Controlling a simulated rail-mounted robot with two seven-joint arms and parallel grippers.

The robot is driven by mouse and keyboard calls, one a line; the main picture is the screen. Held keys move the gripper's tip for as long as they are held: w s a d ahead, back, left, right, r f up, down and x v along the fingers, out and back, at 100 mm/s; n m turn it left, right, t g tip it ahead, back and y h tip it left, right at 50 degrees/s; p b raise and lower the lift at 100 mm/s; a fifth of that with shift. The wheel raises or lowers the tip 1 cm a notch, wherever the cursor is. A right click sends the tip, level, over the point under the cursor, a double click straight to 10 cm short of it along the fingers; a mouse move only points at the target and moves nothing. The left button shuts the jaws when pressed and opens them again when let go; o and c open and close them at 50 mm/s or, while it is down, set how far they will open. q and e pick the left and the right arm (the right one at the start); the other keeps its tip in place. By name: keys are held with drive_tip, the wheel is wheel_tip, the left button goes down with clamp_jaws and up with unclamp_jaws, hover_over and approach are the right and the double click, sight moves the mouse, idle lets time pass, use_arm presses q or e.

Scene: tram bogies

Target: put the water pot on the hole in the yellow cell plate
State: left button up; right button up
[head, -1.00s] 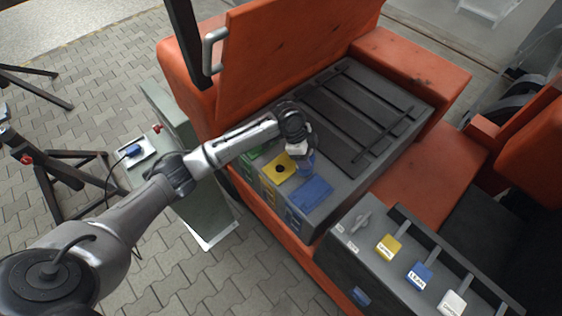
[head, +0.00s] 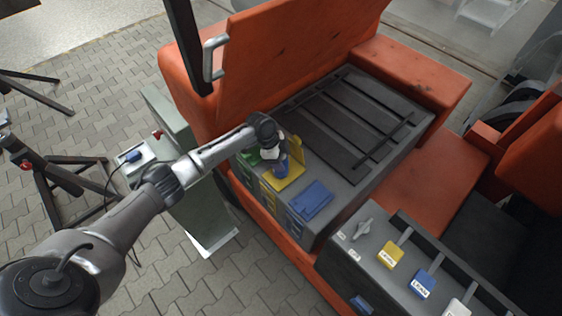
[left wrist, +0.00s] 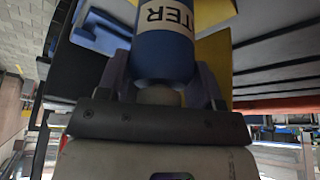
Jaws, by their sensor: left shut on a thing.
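The water pot (head: 281,168) is a blue cylinder; in the left wrist view the pot (left wrist: 163,52) shows a white label ending in "TER". My left gripper (head: 273,155) is shut on it. The pot is over the yellow cell plate (head: 279,184), on the near side of the grey box. The hole is hidden behind the pot and gripper. I cannot tell whether the pot touches the plate. In the left wrist view, my left gripper's fingers (left wrist: 163,88) stand on both sides of the pot's narrow end. My right gripper is not in view.
A raised yellow flap (head: 297,148) stands just behind the pot. A blue plate (head: 311,200) lies to the right, and a green one (head: 250,157) to the left. An orange panel (head: 285,50) rises behind. A control box (head: 380,270) stands at front right.

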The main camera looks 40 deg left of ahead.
use_arm(q)
drive_tip(key=shift+f, duration=0.9)
drive_tip(key=shift+f, duration=0.15)
drive_tip(key=o, duration=1)
drive_tip(key=v, duration=1.2)
drive_tip(key=shift+p, duration=0.35)
